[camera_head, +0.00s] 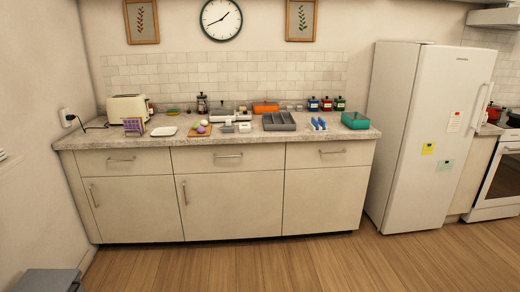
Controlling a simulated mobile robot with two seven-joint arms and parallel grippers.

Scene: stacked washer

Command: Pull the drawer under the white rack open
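Three drawers sit in a row under the countertop: a left drawer (140,166), a middle drawer (205,163) and a right drawer (305,160). All three look shut, each with a metal bar handle. A small whitish rack holding blue pieces (318,124) stands on the counter above the right drawer. A pale, low rack-like item (230,115) stands farther back above the middle drawer. It is too small to tell which of these is the white rack. Neither of my grippers is in view.
The counter (260,138) also holds a toaster (127,108), a grey tray (279,121), a teal bin (355,120) and other small items. Cupboard doors are below the drawers. A fridge (425,130) stands right. The wooden floor (240,268) in front is clear.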

